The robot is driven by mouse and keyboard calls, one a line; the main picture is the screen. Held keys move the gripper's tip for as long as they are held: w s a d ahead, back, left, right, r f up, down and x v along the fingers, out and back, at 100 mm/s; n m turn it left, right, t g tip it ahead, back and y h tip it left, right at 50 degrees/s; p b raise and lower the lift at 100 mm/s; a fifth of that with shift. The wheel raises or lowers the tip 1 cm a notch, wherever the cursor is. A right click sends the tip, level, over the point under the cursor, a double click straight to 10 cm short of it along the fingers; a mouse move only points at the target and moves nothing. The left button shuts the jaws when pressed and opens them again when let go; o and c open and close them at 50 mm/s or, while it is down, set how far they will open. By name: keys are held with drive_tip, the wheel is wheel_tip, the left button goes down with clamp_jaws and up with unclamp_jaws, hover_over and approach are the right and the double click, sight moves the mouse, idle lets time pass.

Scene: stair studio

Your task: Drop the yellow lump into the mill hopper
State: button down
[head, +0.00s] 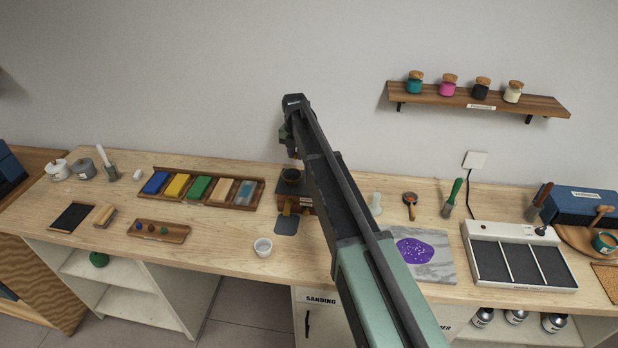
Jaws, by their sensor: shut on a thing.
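The mill (312,201) is a small brown wooden box on the bench, partly behind my arm. Its dark round hopper (292,175) sits on top. My gripper (292,153) points down just above the hopper, apart from it, and is shut. What it holds is too small and hidden to make out clearly; no yellow lump shows anywhere else. A small wooden tray (178,239) at the left front carries a blue lump (138,226), a red lump (151,228) and a green lump (165,230).
A long tray (260,194) of coloured blocks stands left of the mill. A white cup (263,248) and a dark grey pad (286,225) are in front. Right of my arm are a marble slab (437,271) with purple powder and a white three-panel unit (507,287).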

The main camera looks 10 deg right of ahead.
drive_tip(key=shift+a+f, duration=0.2)
drive_tip(key=shift+f+b, duration=0.35)
drive_tip(key=shift+b, duration=0.2)
wheel_tip(320, 180, down, 5)
drive_tip(key=b, duration=0.5)
drive_tip(key=shift+f, duration=0.1)
drive_tip(key=c, duration=0.9)
unclamp_jaws()
